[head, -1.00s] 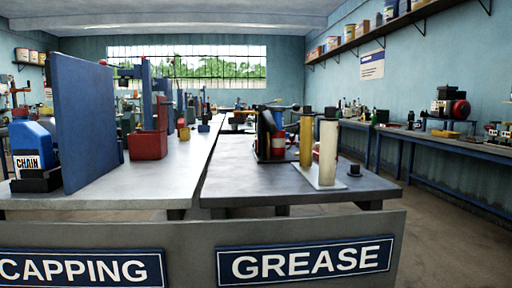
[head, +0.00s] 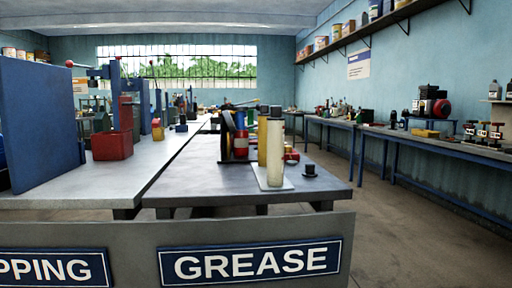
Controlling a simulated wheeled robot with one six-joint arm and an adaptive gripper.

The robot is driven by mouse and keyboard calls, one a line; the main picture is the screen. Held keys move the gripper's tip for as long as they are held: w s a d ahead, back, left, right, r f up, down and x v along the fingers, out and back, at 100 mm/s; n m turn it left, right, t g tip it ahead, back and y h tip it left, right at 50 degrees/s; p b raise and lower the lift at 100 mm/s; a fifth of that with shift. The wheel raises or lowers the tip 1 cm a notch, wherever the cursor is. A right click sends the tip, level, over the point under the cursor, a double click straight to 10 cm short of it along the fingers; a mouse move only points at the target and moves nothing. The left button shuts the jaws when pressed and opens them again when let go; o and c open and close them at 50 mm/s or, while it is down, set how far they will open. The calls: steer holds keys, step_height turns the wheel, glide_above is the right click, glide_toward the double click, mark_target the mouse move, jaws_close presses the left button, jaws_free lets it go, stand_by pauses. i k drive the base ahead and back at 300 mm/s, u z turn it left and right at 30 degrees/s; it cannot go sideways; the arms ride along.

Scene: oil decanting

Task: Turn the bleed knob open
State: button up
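I cannot make out the bleed knob at this size. On the grease table (head: 200,187) stand a yellow cylinder (head: 262,140) and a cream cylinder (head: 275,150), both upright with dark tops, the cream one on a pale base plate. Behind them is a dark device with a red and white part (head: 241,144), partly hidden by the cylinders. A small black knob-like piece (head: 310,169) sits on the table to their right. My gripper is not in view.
A sign reading GREASE (head: 250,260) is on the grey front panel. To the left are a blue upright panel (head: 38,125) and a red bin (head: 112,145). A long bench (head: 440,140) runs along the right wall. Open floor (head: 410,225) lies between it and the grease table.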

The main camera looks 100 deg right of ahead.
mark_target(287, 148)
steer(key=k, duration=1.8)
steer(key=z, duration=2.5)
